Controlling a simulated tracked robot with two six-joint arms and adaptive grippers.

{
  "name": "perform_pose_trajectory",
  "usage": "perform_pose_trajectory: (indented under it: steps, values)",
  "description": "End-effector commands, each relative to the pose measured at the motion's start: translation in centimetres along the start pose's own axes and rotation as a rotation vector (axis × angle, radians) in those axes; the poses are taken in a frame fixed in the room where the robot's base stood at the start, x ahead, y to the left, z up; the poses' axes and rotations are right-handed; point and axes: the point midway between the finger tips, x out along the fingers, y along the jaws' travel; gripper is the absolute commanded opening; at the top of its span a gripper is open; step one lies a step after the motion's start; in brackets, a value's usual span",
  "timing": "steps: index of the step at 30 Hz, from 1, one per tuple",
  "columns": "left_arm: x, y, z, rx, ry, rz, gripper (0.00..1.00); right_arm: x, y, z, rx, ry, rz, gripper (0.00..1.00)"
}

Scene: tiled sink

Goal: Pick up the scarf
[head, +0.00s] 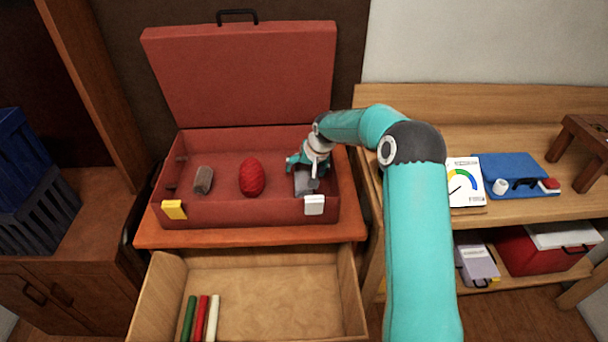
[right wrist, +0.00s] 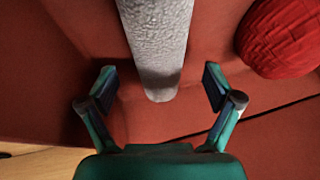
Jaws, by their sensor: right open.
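A grey, rough-textured roll (head: 304,182), which looks like the rolled scarf, lies in the right part of the open red suitcase (head: 215,216). It also shows in the right wrist view (right wrist: 158,45), where its near end lies between my fingers. My right gripper (head: 308,172) is over the roll, partly covering it in the head view. In the right wrist view its two fingers (right wrist: 160,90) are open, one on each side of the roll's end, with gaps. My left gripper is not in view.
A red ribbed ball (head: 252,177) and a brown-grey roll (head: 203,180) lie left in the suitcase. Its lid (head: 240,75) stands open behind. An open drawer (head: 280,290) with coloured sticks is below. A shelf (head: 500,208) with a gauge and blue case stands right.

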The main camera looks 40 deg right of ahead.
Motion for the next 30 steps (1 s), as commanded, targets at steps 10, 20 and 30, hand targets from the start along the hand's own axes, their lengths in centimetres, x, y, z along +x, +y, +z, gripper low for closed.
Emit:
perform_pose_trajectory:
  steps: [10, 20, 30]
  values:
    - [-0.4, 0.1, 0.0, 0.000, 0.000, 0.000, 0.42, 2.4, 0.0, -0.1, -0.001, 0.002, 0.000, 0.90]
    - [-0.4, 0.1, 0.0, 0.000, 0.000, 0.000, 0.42, 2.4, 0.0, 0.0, 0.000, 0.001, 0.000, 0.53]
    - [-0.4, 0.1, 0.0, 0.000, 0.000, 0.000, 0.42, 2.3, 0.1, -0.1, 0.000, 0.002, 0.000, 0.24]
